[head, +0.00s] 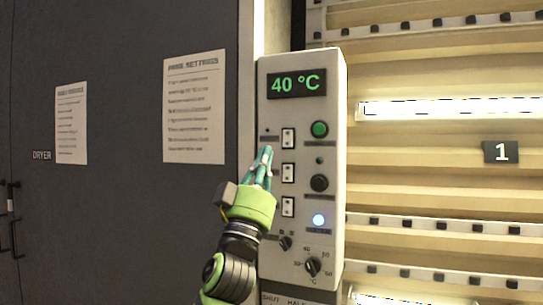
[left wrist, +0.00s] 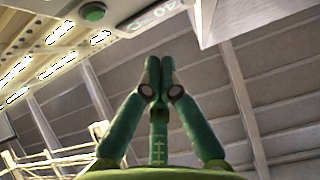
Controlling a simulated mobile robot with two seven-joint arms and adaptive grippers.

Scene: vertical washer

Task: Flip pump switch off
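The white control panel (head: 303,90) shows a green "40 °C" display (head: 297,84). Below it is a column of white rocker switches: a top one (head: 288,139), a middle one (head: 288,173) and a lower one (head: 288,207). Their labels are too small to read, so I cannot tell which is the pump switch. My left gripper (head: 266,152) points up, just left of the top and middle switches, and hides part of the labels there. Its green fingers (left wrist: 158,75) meet at the tips with nothing between them. I cannot tell whether it touches the panel. My right gripper is not in view.
Cream slatted racks (head: 440,185) with a "1" sign stand right.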

